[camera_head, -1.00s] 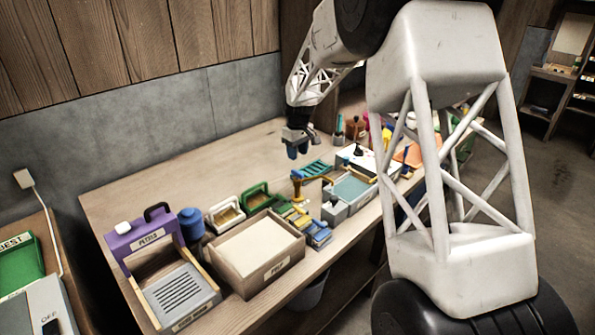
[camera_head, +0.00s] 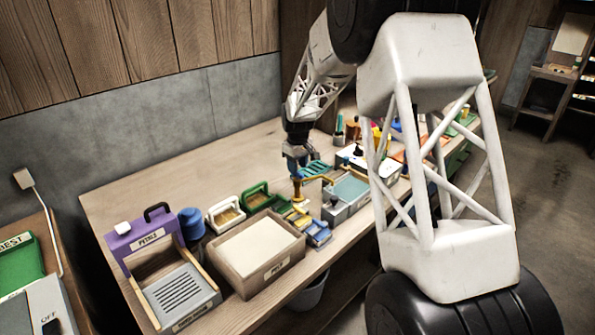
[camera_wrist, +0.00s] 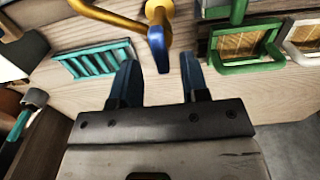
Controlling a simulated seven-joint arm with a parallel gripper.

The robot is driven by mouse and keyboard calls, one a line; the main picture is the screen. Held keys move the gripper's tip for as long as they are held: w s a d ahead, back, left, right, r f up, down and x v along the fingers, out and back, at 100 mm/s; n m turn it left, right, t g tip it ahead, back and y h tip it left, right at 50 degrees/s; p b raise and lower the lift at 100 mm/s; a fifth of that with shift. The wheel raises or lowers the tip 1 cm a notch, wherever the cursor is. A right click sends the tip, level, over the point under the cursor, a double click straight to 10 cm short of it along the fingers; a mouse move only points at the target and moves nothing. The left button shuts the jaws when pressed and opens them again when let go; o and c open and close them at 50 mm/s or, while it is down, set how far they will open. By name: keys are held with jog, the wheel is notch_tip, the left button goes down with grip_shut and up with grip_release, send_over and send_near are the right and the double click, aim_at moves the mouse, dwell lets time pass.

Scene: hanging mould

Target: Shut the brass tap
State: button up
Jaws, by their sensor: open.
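The brass tap (camera_head: 297,189) stands on the bench beside a grey-blue basin, below my gripper in the head view. In the wrist view its curved brass pipe (camera_wrist: 105,12) is at the top, with a blue lever (camera_wrist: 157,48) pointing towards my gripper. My gripper (camera_wrist: 160,65) is open, its two dark blue fingers either side of the lever's end in the picture. I cannot tell whether the lever's end is at finger depth, and no contact shows. In the head view my gripper (camera_head: 294,166) is just above the tap and partly overlaps it.
The basin (camera_head: 352,188) is right of the tap. A teal rack (camera_wrist: 92,62) lies left of my fingers in the wrist view. Green (camera_wrist: 245,45) and white (camera_wrist: 305,38) frames are at the right. A wooden tray (camera_head: 225,258) is nearer; bare bench lies behind at left.

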jog(key=shift+f, duration=1.25)
grip_shut()
